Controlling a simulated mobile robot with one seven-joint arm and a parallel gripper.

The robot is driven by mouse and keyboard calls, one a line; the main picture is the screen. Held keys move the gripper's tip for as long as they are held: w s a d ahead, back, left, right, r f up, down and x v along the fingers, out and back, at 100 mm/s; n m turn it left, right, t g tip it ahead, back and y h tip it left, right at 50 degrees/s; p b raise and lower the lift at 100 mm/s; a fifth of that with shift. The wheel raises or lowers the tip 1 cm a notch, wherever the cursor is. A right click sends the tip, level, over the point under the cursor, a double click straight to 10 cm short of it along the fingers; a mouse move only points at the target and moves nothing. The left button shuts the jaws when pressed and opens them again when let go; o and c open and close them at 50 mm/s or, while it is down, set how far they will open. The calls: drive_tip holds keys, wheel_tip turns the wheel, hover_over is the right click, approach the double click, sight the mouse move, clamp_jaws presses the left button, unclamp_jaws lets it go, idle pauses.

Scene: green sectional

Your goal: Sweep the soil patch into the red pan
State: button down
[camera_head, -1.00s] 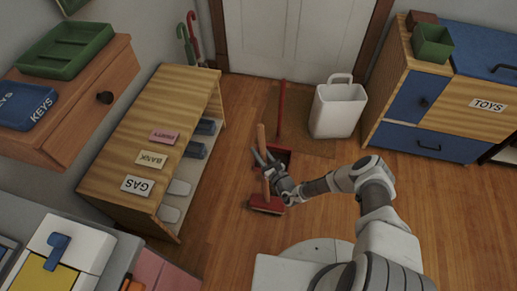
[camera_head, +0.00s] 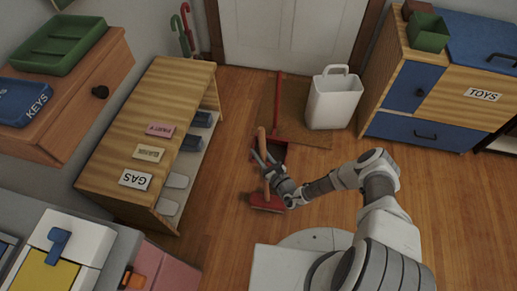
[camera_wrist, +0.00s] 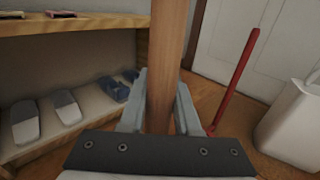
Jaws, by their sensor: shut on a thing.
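My gripper (camera_head: 264,164) is shut on the wooden handle (camera_head: 262,140) of a brush with a red head (camera_head: 266,203). The handle stands nearly upright and the head is low, at or near the floor. In the wrist view the handle (camera_wrist: 165,50) passes between the fingers (camera_wrist: 161,88). The red pan (camera_head: 283,150) is on the floor just beyond my gripper, partly hidden by it. Its long red handle (camera_head: 278,105) rises toward the door and shows in the wrist view (camera_wrist: 238,80). I cannot make out the soil patch.
A wooden shelf unit (camera_head: 150,110) with shoes stands to the left. A blue toy cabinet (camera_head: 425,95) is at right. Floor right of the brush is mostly clear.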

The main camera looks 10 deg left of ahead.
drive_tip(key=shift+w, duration=0.1)
drive_tip(key=w+b, duration=0.2)
drive_tip(key=w, duration=0.1)
drive_tip(key=shift+w+d, duration=0.15)
drive_tip(key=shift+w, duration=0.1)
idle(0.4)
drive_tip(key=w+b, duration=0.2)
drive_tip(key=w, duration=0.1)
drive_tip(key=shift+w+d+f, duration=0.15)
drive_tip(key=shift+w+d, duration=0.05)
